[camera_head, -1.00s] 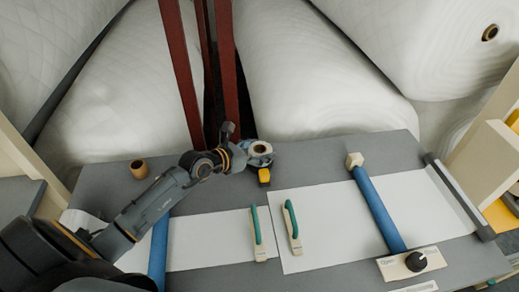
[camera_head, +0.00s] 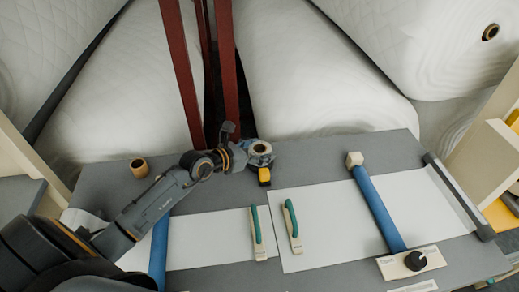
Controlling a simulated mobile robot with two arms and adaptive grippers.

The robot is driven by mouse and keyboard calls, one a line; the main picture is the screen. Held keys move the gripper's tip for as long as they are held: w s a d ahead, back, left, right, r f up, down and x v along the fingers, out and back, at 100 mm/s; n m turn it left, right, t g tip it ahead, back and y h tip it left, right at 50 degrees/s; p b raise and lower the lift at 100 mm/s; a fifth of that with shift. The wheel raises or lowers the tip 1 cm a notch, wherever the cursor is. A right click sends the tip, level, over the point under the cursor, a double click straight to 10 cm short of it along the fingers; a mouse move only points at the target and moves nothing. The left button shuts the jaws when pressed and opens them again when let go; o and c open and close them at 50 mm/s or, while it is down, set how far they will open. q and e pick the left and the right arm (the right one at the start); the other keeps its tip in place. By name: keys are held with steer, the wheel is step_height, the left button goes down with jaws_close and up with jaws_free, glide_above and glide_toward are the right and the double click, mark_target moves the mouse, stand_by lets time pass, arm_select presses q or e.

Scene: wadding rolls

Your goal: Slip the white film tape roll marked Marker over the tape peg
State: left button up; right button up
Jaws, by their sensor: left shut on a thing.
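My left gripper (camera_head: 244,152) is at the back middle of the grey table, its arm reaching in from the left. A yellow block-like thing (camera_head: 264,175) is just in front of the roll. I cannot pick out the tape peg with certainty; it may be hidden behind the gripper or the roll. My right gripper is not in view.
The grey table (camera_head: 310,160) carries white sheets (camera_head: 325,225), two green-handled tools (camera_head: 291,219), blue rolls (camera_head: 380,210) and a black knob (camera_head: 415,260). A brown roll (camera_head: 139,168) stands at back left. Dark red posts (camera_head: 229,70) and big white wadding rolls (camera_head: 320,80) rise behind.

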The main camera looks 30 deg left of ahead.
mark_target(251, 154)
arm_select(q)
steer(key=shift+f+b, duration=0.3)
steer(key=shift+f, duration=0.2)
steer(key=o, duration=0.9)
steer(key=shift+c, duration=0.2)
steer(key=shift+s, duration=0.1)
steer(key=shift+p+v, duration=0.9)
steer(key=shift+v, duration=0.55)
steer(key=shift+p+v, duration=0.65)
steer(key=shift+v, duration=0.6)
steer(key=shift+p+v, duration=0.9)
steer(key=shift+v, duration=1.85)
